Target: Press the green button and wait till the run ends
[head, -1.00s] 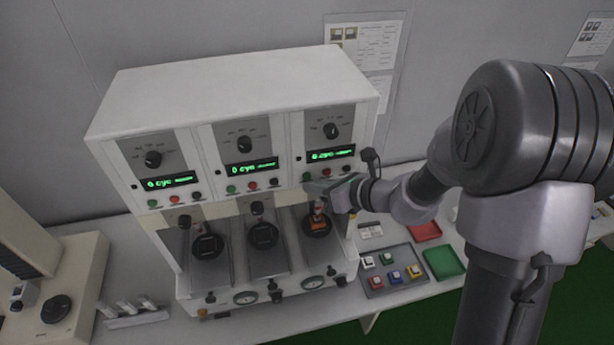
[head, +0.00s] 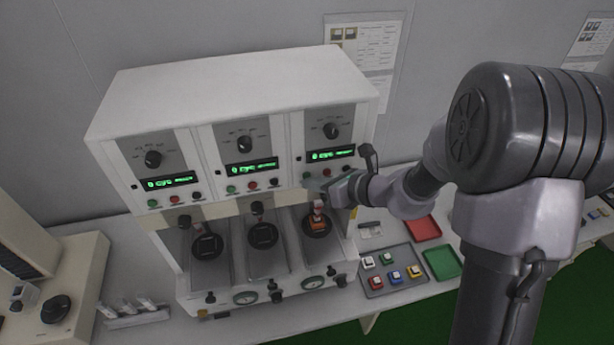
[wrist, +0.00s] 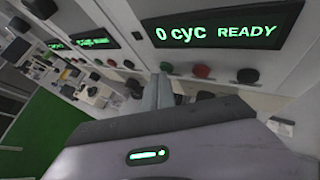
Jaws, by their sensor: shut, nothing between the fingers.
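The test machine (head: 240,85) has three stations, each with a knob, a green display and small buttons. In the wrist view the nearest display (wrist: 222,28) reads "0 cyc READY". Below it are a green button (wrist: 166,67), a red button (wrist: 201,71) and a black button (wrist: 248,75). My gripper (wrist: 163,80) is shut and empty, its fingertips just in front of the green button; contact cannot be told. In the head view my gripper (head: 312,186) is at the right station's button row. An orange switch (head: 317,223) sits in that station below it.
A grey tray (head: 377,284) with several coloured switches lies right of the machine. Red (head: 422,229) and green (head: 444,263) trays lie beyond it. A beige device (head: 70,290) stands at the left.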

